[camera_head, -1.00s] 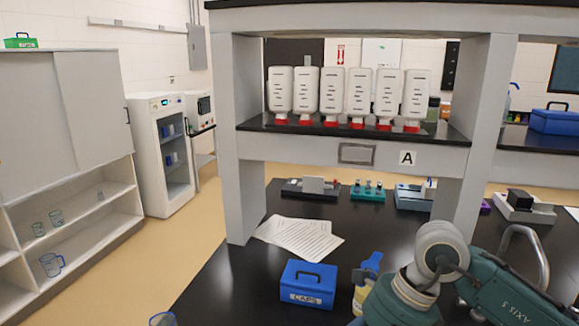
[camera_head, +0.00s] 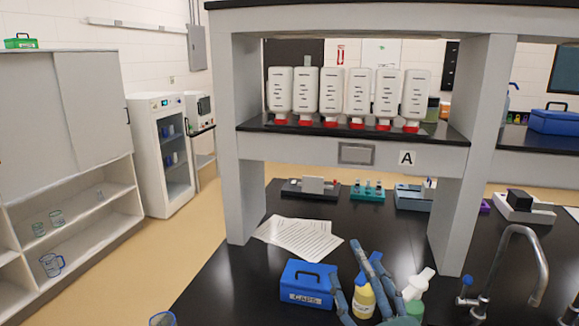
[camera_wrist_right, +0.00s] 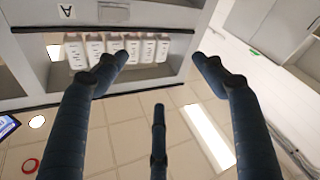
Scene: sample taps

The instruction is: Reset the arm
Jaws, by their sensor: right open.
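My right gripper (camera_head: 355,258) shows at the bottom middle of the head view, its dark blue fingers pointing up. In the right wrist view the gripper (camera_wrist_right: 160,78) has its three fingers spread, with nothing between them. It looks up toward the shelf and ceiling. In the head view the fingers overlap the yellow bottle (camera_head: 364,299) beside the blue CAPS box (camera_head: 307,285); I cannot tell whether they touch. My left gripper is not in view.
A green bottle (camera_head: 414,308) and a sink faucet (camera_head: 525,240) stand right of the fingers. A rack shelf (camera_head: 345,147) with several white bottles (camera_head: 332,93) rises behind. Papers (camera_head: 298,237) lie on the black bench (camera_head: 225,285); the bench left of them is clear.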

